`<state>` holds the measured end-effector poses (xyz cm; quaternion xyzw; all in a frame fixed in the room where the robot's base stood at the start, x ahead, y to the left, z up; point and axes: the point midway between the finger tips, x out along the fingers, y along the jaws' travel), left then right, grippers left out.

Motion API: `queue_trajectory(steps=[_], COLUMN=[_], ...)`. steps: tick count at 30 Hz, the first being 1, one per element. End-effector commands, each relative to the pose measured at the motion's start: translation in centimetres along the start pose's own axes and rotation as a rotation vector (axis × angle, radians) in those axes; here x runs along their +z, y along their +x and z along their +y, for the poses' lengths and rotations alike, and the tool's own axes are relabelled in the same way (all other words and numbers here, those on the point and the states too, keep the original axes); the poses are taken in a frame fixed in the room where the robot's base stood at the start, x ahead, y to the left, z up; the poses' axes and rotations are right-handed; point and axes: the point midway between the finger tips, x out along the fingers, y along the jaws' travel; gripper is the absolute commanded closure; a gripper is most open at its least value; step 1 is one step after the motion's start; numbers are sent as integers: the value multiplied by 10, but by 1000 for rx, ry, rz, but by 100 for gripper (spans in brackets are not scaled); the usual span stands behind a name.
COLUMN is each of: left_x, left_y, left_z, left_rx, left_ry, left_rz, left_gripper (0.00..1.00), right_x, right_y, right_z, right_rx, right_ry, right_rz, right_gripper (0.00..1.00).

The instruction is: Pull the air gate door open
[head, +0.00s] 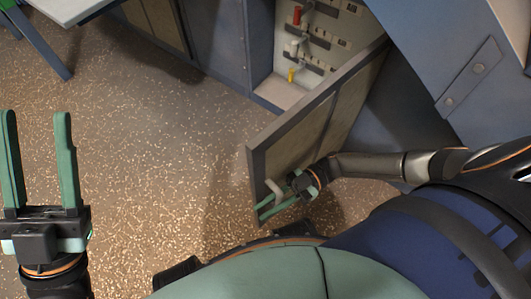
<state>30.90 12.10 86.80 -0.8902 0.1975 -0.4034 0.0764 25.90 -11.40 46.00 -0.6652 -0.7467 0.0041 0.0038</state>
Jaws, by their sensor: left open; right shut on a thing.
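The air gate door (306,118) is a dark-framed panel with a tan face, standing swung out from the blue cabinet at the centre right. A pale curved handle (275,189) is on its face near the lower left edge. My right gripper (270,207) has green fingers and is shut on the handle. The fingers partly hide the handle. My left gripper (37,122) is open and empty at the left, over the floor and well apart from the door.
Inside the open cabinet are red, white and yellow handles (291,74) on a pale panel. A blue sloped housing (440,60) stands right of the door. A table (42,38) is at the upper left. The speckled floor (165,150) between is clear.

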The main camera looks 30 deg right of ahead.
Motion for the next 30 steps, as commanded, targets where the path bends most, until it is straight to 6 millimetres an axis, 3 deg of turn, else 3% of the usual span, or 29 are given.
queue_trajectory(steps=[7, 8, 16, 25, 30], left_x=[0, 0, 0, -2, -14], left_y=[0, 0, 0, 2, 14], left_z=[0, 0, 0, -1, -6], left_rx=[-1, -1, -1, -1, 3], left_ry=[0, 0, 1, 2, 18], left_rz=[1, 1, 1, 2, 6], left_gripper=[50, 50, 50, 50, 50], right_x=[0, 0, 0, -3, -22], right_y=[-1, -1, -1, 0, 0], right_z=[1, 1, 1, 0, 2], right_rx=[2, 2, 2, 2, 5], right_ry=[-1, -1, -1, -1, -1], right_rz=[-3, -3, -1, 0, -1], right_gripper=[100, 79, 50, 50, 50])
